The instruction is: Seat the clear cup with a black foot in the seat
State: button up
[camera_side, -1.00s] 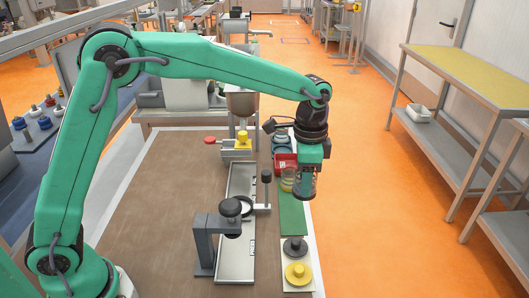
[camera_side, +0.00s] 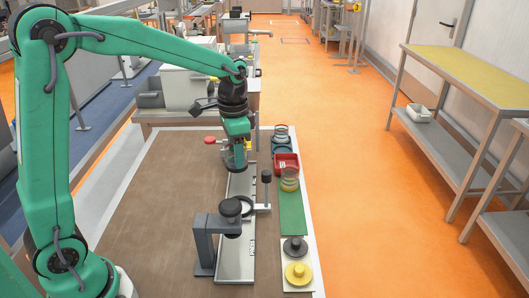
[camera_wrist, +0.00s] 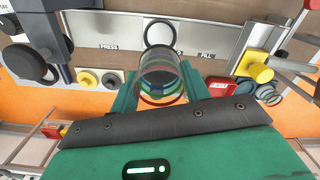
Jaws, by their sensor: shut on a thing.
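My gripper (camera_side: 237,160) is shut on a clear cup (camera_wrist: 160,72) and holds it above the far part of the metal plate (camera_side: 236,180). In the wrist view the cup sits between the green fingers of my gripper (camera_wrist: 160,92). A reddish ring and coloured bands show on or through its clear wall, and I cannot make out a black foot. A pale ring (camera_wrist: 159,33), which looks like the seat, lies on the plate just beyond the cup in the wrist view. In the side view this ring (camera_side: 246,206) is partly hidden by the black press head (camera_side: 230,208).
Another clear cup (camera_side: 289,180) stands at the far end of the green mat (camera_side: 291,212). A red bin (camera_side: 286,163) and a further cup (camera_side: 281,132) are behind it. A dark-topped post (camera_side: 266,190) rises beside the ring. A yellow-knobbed fixture (camera_wrist: 256,66) stands near the plate.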

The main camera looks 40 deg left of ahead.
notch_tip(320, 180, down, 7)
jog(key=shift+f, duration=0.2)
jog(key=shift+f, duration=0.1)
jog(key=shift+f, duration=2.25)
jog(key=shift+f, duration=1.15)
dwell(0.9)
dwell(0.5)
jog(key=o, duration=1.6)
jog(key=shift+r, duration=0.1)
jog(key=shift+r, duration=3.4)
